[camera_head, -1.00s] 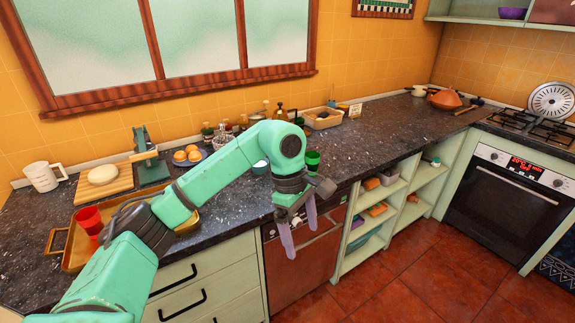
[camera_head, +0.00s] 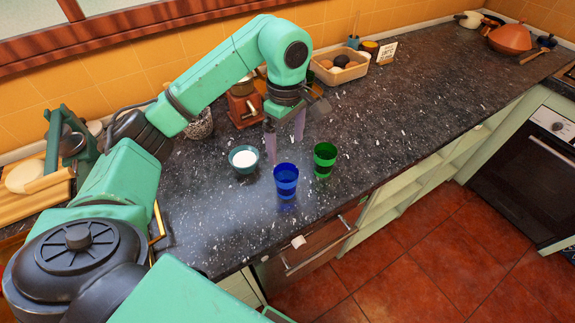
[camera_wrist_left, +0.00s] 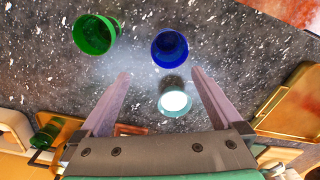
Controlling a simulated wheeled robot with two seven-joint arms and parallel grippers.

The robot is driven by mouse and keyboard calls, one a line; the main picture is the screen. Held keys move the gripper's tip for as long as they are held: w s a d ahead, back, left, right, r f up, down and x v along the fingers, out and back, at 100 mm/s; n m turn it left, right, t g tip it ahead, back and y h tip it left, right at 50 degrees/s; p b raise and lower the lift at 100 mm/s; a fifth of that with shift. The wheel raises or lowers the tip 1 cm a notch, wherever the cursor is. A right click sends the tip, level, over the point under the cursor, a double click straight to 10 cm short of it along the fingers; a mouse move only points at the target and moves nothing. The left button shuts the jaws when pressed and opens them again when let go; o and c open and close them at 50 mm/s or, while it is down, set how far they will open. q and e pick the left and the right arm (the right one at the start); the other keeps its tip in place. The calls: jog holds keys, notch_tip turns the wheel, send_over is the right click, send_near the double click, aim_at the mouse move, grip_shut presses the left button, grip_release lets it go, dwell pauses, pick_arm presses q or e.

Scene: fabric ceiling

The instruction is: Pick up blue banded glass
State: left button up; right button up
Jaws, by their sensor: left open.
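The blue banded glass (camera_head: 286,181) stands upright on the dark speckled counter (camera_head: 400,130), near its front edge. My left gripper (camera_head: 285,150) is open and empty, pointing down behind the glass and apart from it. In the left wrist view the blue glass (camera_wrist_left: 169,48) lies just beyond the open fingertips (camera_wrist_left: 160,72). A green glass (camera_head: 325,160) stands to the right of the blue one; it also shows in the left wrist view (camera_wrist_left: 95,34). A small teal bowl with white contents (camera_head: 244,159) sits to the left of the blue glass. My right gripper is not in view.
A reddish-brown grinder (camera_head: 243,105) and a jar (camera_head: 199,124) stand behind the bowl. A tan basket (camera_head: 340,70) and a small sign (camera_head: 387,53) are farther back. The counter to the right of the green glass is clear.

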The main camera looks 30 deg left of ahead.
aim_at(286, 183)
pick_arm(q)
jog(key=s+f, duration=0.1)
jog(key=d+f+p, duration=0.1)
jog(key=f, duration=0.1)
jog(key=s+f+p, duration=0.1)
jog(key=f, duration=0.1)
jog(key=shift+s+d, duration=0.15)
jog(key=shift+s, duration=0.15)
jog(key=f+p, duration=0.1)
jog(key=f, duration=0.1)
jog(key=f+p, duration=0.1)
jog(key=f, duration=0.1)
jog(key=f+p, duration=0.2)
jog(key=shift+w+f, duration=0.25)
jog(key=shift+f, duration=0.35)
jog(key=shift+c, duration=1.2)
jog(key=c, duration=1)
jog(key=shift+c, duration=0.9)
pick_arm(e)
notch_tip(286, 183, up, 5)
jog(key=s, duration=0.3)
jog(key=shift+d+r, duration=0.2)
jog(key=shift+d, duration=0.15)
